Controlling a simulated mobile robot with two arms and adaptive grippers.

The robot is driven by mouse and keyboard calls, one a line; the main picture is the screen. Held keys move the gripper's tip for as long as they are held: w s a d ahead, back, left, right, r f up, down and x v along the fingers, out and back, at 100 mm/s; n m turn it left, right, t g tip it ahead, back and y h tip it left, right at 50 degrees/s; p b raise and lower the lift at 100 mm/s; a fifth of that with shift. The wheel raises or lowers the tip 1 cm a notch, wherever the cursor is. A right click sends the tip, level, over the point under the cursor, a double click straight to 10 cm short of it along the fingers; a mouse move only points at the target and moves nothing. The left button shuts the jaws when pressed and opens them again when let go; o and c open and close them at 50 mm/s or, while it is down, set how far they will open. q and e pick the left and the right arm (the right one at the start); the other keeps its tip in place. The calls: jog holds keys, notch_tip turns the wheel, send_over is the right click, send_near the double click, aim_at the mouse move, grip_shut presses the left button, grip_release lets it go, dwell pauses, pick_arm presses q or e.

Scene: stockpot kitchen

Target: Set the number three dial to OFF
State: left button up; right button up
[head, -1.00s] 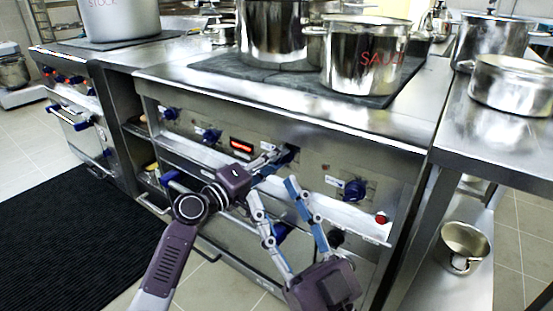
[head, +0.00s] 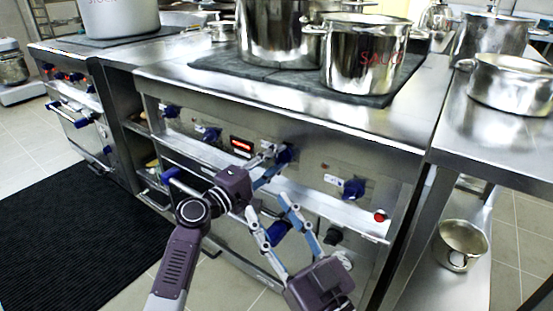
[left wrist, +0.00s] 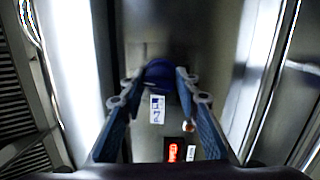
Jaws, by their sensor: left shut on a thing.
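The blue number three dial (head: 286,153) is on the range's front panel, right of a red-lit display (head: 241,145). My left gripper (head: 274,154) reaches it from the lower left and is shut on it. In the left wrist view the dial (left wrist: 160,72) sits between the fingertips (left wrist: 158,86), partly hidden. A white label (left wrist: 157,109) is beside it; its mark is too small to read surely. The dial's exact setting cannot be told. My right gripper (head: 268,205) is open and empty, lower down in front of the oven door.
Other blue dials are on the panel: two to the left (head: 211,134) and one to the right (head: 353,188). A red button (head: 380,216) is at the panel's right end. A steel pot (head: 362,60) stands on the cooktop above. A blue handle (head: 279,233) is near my right gripper.

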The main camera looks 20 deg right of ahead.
pick_arm(q)
jog(key=shift+f, duration=0.1)
jog(key=o, duration=1.2)
jog(key=shift+c, duration=0.2)
jog(key=r+v, duration=0.1)
jog(key=v, duration=1.1)
jog(key=shift+f, duration=0.45)
